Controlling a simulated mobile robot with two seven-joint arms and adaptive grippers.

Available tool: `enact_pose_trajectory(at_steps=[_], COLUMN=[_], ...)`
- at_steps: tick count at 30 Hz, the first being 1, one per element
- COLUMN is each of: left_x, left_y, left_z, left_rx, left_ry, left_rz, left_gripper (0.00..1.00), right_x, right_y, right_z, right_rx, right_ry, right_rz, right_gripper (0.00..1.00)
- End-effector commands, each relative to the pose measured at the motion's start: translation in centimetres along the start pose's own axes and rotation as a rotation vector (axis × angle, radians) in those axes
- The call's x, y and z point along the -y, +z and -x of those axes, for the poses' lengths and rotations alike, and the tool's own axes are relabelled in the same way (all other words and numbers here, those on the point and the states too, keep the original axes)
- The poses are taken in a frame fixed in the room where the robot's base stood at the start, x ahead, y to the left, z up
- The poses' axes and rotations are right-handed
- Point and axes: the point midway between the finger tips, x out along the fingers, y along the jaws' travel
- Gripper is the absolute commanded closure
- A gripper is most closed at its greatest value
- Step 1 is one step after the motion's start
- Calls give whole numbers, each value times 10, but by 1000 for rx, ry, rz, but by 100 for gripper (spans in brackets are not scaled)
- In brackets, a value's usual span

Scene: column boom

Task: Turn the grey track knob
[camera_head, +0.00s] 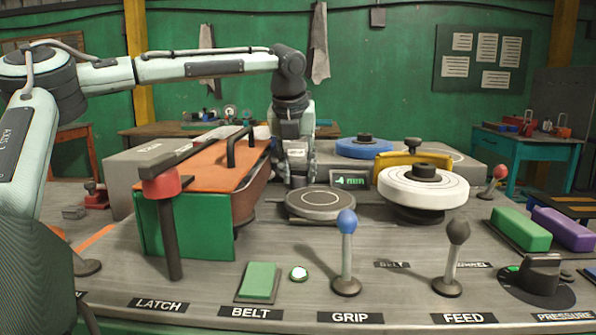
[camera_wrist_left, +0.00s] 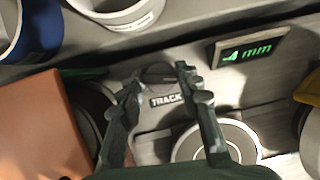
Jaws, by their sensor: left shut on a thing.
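The grey track knob (camera_wrist_left: 158,74) shows in the left wrist view between my fingertips, just beyond the TRACK label (camera_wrist_left: 166,100). Only a small part of it shows. My left gripper (camera_wrist_left: 160,77) has its two fingers on either side of the knob and is shut on it. In the head view my left gripper (camera_head: 298,182) points down behind the round grey disc (camera_head: 320,203), and it hides the knob there. My right gripper is in neither view.
A lit green mm display (camera_head: 352,180) stands just right of my left gripper. An orange-topped guard (camera_head: 215,165) is close on its left, and a white wheel (camera_head: 423,190) is to the right. Levers, including a blue-topped one (camera_head: 346,250), stand along the front.

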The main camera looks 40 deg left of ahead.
Motion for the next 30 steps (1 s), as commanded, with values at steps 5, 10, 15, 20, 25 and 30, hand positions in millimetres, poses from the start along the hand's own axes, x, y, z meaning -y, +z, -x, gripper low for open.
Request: enact_pose_trajectory(at_steps=[5, 10, 15, 20, 25, 30], left_x=[1, 2, 3, 4, 4, 5], left_y=[0, 0, 1, 1, 1, 1], left_z=[0, 0, 0, -1, -1, -1], left_rx=[10, 18, 26, 32, 38, 43], left_ry=[69, 130, 192, 249, 302, 345], left_rz=[155, 304, 453, 591, 723, 827], left_gripper=[95, 95, 95, 95, 95, 95], right_x=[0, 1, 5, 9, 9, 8], right_y=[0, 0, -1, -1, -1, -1], right_z=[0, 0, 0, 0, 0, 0], right_rx=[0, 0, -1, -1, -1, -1], right_ry=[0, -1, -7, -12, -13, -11], right_rz=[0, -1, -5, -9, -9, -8], right_gripper=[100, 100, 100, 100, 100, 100])
